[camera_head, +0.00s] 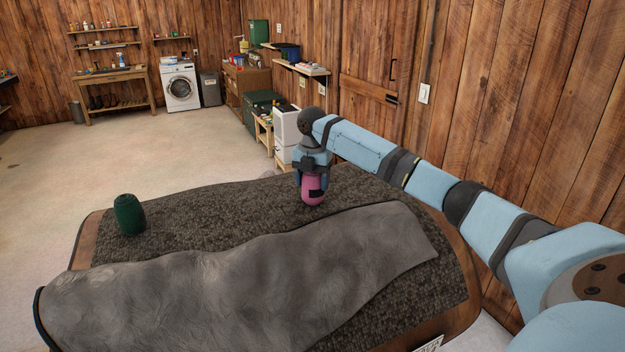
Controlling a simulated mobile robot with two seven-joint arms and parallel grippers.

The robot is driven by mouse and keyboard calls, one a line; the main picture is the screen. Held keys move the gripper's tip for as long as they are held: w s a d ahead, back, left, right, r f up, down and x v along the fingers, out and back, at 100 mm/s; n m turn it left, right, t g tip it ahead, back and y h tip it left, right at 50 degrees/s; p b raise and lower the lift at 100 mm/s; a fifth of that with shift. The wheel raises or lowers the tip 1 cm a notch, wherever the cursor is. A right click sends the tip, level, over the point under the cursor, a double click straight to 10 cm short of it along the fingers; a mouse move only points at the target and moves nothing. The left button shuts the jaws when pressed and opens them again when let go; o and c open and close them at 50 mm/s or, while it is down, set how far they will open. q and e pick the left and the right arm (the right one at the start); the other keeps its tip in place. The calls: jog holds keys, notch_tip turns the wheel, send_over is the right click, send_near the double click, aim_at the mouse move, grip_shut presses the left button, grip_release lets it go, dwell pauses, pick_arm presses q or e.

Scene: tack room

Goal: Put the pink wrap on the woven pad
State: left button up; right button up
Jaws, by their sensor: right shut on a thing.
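The pink wrap (313,194) is a small upright roll near the far right part of the dark woven pad (190,208). My right gripper (312,182) comes down over it from above and is shut on it. The wrap's lower end is at or just above the pad; I cannot tell whether it touches. The pad covers most of a wooden table top. My left gripper is not in view.
A dark green roll (129,214) stands upright at the pad's left end. A large grey rumpled cover (230,290) lies across the near part of the pad. A wooden wall (540,110) runs close along the right.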

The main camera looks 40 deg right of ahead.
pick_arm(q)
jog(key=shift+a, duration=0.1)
pick_arm(e)
jog(key=shift+f, duration=0.1)
jog(key=o, duration=0.9)
jog(key=shift+a, duration=0.1)
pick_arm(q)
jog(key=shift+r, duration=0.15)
pick_arm(e)
jog(key=shift+o, duration=0.2)
notch_tip(320, 180, up, 11)
jog(key=shift+f+b, duration=0.1)
jog(key=shift+b, duration=0.95)
jog(key=shift+r, duration=0.75)
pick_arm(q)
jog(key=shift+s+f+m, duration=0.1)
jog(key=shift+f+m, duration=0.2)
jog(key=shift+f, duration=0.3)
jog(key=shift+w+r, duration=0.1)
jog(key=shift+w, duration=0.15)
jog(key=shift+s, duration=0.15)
